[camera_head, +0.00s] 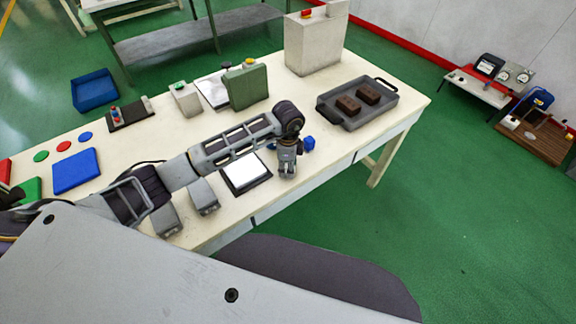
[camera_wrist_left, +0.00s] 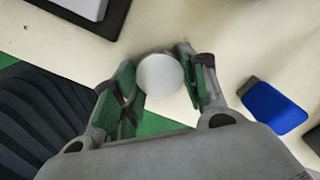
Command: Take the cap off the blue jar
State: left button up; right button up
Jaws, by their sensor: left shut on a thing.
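My left gripper (camera_head: 287,172) points down at the front edge of the table. In the left wrist view its two fingers (camera_wrist_left: 160,82) are closed against the sides of a white round thing (camera_wrist_left: 160,75), seen end-on. It looks like a jar's cap. The jar body under it is hidden, so I cannot tell its colour or whether cap and jar are apart. A small blue object (camera_head: 308,143) lies on the table just right of the gripper. It also shows in the left wrist view (camera_wrist_left: 272,107), apart from the fingers. My right gripper is not in view.
A black-framed white plate (camera_head: 246,174) lies left of the gripper. A dark tray (camera_head: 377,112) with two brown blocks stands to the right. A green container (camera_head: 246,86) and a white box (camera_head: 314,45) stand behind. Grey blocks (camera_head: 203,196) sit near the front edge.

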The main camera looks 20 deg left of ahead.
pick_arm(q)
jog(key=shift+f, duration=0.1)
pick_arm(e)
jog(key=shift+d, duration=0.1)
pick_arm(q)
jog(key=shift+f, duration=0.1)
jog(key=o, duration=0.9)
jog(key=shift+c, duration=0.2)
jog(key=shift+o, duration=1.4)
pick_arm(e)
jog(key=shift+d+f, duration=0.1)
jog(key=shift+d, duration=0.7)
